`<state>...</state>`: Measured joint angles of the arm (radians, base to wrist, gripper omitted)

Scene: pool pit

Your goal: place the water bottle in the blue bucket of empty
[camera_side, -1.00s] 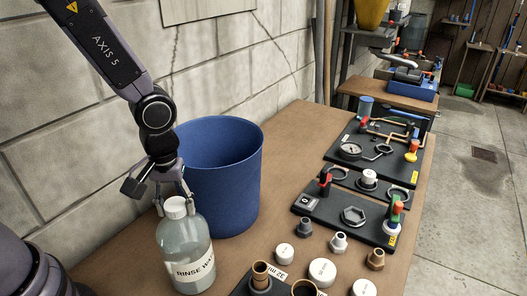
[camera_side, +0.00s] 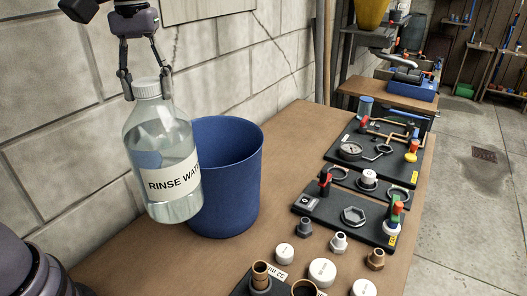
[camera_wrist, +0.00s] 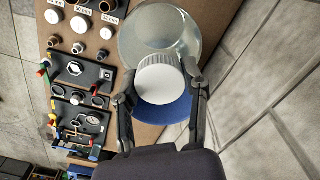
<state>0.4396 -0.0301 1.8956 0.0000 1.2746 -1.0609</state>
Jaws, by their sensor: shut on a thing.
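A clear water bottle (camera_side: 160,165) with a white cap and a "RINSE WATER" label hangs upright in the air in the side view. My gripper (camera_side: 146,78) is shut on it at the cap and neck. The blue bucket (camera_side: 232,190) stands on the bench just right of and behind the bottle. The bottle overlaps the bucket's left edge in the picture, and the bucket's inside is mostly hidden. In the wrist view, my gripper (camera_wrist: 160,95) has its fingers on both sides of the white cap (camera_wrist: 160,78), and part of the blue bucket (camera_wrist: 163,112) shows beyond it.
Black panels (camera_side: 342,215) with valves and a gauge stand on the bench right of the bucket. Several loose caps and fittings (camera_side: 322,271) lie at the front right. A block wall (camera_side: 60,130) runs close along the left. The bench (camera_side: 150,255) left of the bucket is bare.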

